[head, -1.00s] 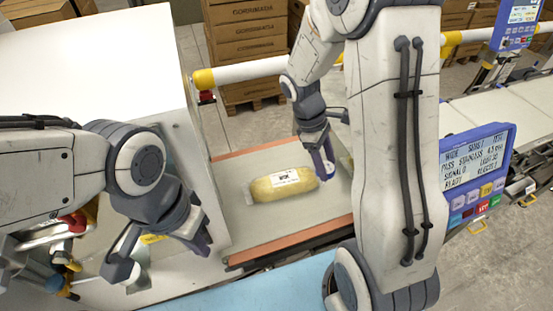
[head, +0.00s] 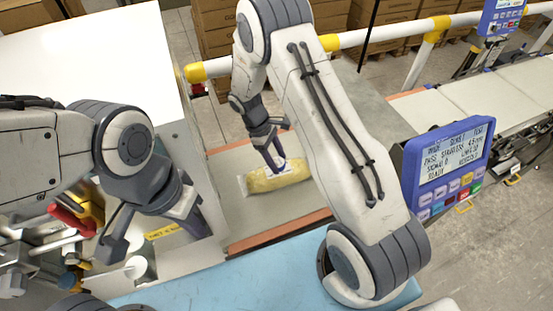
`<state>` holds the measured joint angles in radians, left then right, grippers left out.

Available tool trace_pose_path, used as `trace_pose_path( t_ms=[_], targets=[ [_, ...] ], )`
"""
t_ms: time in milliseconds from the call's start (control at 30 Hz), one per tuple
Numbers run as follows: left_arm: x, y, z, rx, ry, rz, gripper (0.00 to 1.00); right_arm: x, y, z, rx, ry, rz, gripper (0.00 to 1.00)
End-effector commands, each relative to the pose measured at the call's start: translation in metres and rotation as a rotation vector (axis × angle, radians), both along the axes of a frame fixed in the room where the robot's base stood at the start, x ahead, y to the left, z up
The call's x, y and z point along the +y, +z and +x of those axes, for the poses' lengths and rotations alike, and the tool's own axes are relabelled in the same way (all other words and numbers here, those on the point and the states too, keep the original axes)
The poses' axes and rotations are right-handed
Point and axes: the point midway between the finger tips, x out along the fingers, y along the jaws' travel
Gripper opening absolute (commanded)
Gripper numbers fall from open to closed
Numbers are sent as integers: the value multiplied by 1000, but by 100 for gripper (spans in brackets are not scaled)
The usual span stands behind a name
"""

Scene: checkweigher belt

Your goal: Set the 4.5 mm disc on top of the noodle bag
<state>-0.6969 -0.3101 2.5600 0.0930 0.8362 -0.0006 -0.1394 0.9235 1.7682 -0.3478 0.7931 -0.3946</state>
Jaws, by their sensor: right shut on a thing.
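The noodle bag (head: 257,184) is a yellow, clear-ended pack with a white label, lying on the pale belt (head: 240,216) in the head view. My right gripper (head: 275,165) points down over the middle of the bag, its fingertips at the label. It is shut on the 4.5 mm disc, which is mostly hidden by the fingers. I cannot tell whether the disc touches the bag. My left gripper (head: 150,232) is open and empty, left of the belt beside the white cabinet.
A white cabinet (head: 90,60) stands at the left of the belt. A yellow-and-white rail (head: 350,38) runs behind it. A blue display unit (head: 447,165) is at the right. A blue surface (head: 240,277) lies in front.

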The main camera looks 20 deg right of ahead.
Motion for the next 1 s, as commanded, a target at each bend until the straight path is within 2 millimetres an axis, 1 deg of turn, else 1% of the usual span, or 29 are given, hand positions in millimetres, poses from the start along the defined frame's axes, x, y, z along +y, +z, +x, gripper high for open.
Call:
trace_pose_path(
  t_ms=[33,167,433,533,567,600,633,900,1000],
  targets=[
    [0,7,0,0,-1,0,0,0,-4,0,3,0,0,6],
    [0,9,0,0,-1,0,0,0,-15,0,0,-1,0,6],
    [0,7,0,0,-1,0,0,-1,-17,0,-2,-2,1,6],
    [0,4,0,0,-1,0,0,0,-21,0,-1,-1,0,6],
    [0,5,0,0,-1,0,0,0,-21,0,-2,-1,1,64],
    [0,6,0,0,-1,0,0,0,-20,0,-2,-1,1,80],
    [0,6,0,0,-1,0,0,0,-20,0,-2,-1,1,90],
    [0,6,0,0,-1,0,0,0,-20,0,-2,-1,1,90],
    [0,9,0,0,-1,0,0,-1,-16,0,-2,-1,1,90]
  ],
)
